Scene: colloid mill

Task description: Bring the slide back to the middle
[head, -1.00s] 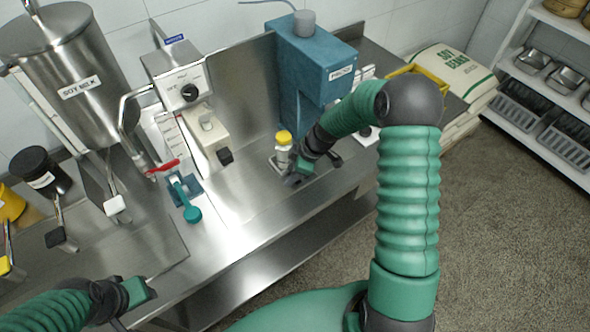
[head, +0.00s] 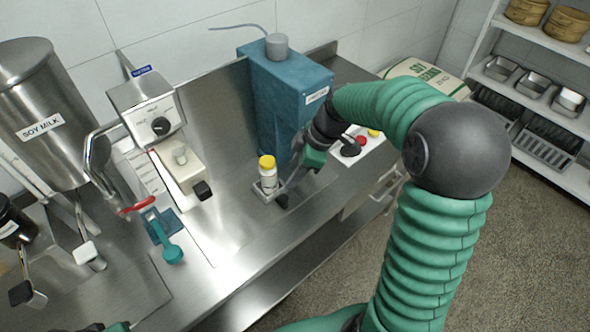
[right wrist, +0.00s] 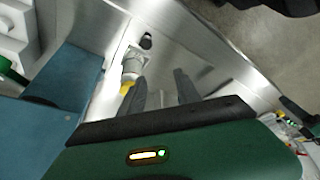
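The slide (head: 266,191) is a small metal carriage with a black knob (head: 282,201), on the steel table in front of the blue mill. A white bottle with a yellow cap (head: 267,163) stands on it. The slide also shows in the right wrist view, with its black knob (right wrist: 146,41) and the bottle (right wrist: 131,67). My right gripper (head: 292,180) is just right of the bottle. In the right wrist view its two fingers (right wrist: 163,88) are apart with nothing between them, the bottle beside the left one. My left gripper (head: 118,326) barely shows at the bottom edge, its fingers hidden.
The blue mill (head: 284,95) stands behind the slide. A panel with red, yellow and black buttons (head: 361,142) is right of it, partly behind my right arm. The table front is clear.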

